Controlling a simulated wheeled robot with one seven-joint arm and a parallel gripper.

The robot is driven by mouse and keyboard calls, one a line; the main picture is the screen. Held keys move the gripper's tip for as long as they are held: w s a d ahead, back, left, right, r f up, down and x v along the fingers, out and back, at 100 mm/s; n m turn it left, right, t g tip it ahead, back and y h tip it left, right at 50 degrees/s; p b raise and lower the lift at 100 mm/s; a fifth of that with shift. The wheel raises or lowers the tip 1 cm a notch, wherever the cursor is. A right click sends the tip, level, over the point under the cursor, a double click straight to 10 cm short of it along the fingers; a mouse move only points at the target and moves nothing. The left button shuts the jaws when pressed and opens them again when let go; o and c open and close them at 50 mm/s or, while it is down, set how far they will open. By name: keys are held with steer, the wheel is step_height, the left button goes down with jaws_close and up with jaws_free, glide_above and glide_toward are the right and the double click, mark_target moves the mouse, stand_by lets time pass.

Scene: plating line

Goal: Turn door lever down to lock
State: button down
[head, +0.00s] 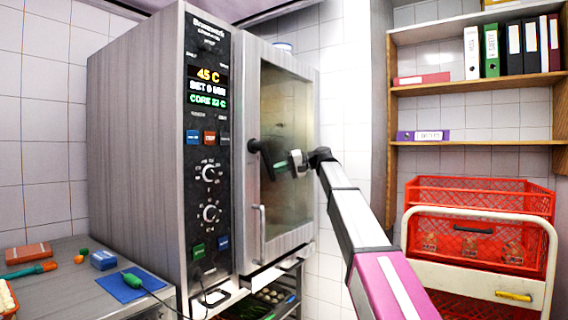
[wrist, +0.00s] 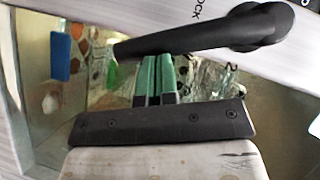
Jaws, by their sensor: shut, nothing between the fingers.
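The oven door (head: 288,200) is closed or nearly so, with a steel frame around a glass pane. Its black lever (head: 263,150) pivots at the door's left edge and slants down to the right in the head view. In the wrist view the lever (wrist: 200,34) runs across the top, pivot at right, free end at left. My gripper (head: 283,165) is at the lever's free part, its green fingers (wrist: 156,75) pressed together and empty. The fingertips end at the lever's edge in the wrist view; I cannot tell whether they touch it.
The oven's control panel (head: 209,140) is left of the door, and a vertical handle (head: 262,232) is below the lever. A side table (head: 60,290) with small tools stands at left. A cart with red crates (head: 480,205) and a shelf (head: 470,88) of binders are at right.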

mark_target(273, 175)
steer(key=shift+s+a+f+m+g+y, duration=0.1)
steer(key=shift+s+a+f+m+y, duration=0.3)
steer(key=shift+s, duration=0.25)
steer(key=shift+s+a+f+m+g+y, duration=0.1)
steer(key=shift+s+a+f+m+y, duration=0.15)
steer(key=shift+s+a+f+m, duration=0.25)
steer(key=shift+s+a+f+m+g+y, duration=0.1)
steer(key=shift+s+a+f+m+y, duration=0.1)
steer(key=shift+s+f+m+y, duration=0.4)
steer(key=shift+s+r+h, duration=0.2)
steer(key=shift+r+h, duration=0.05)
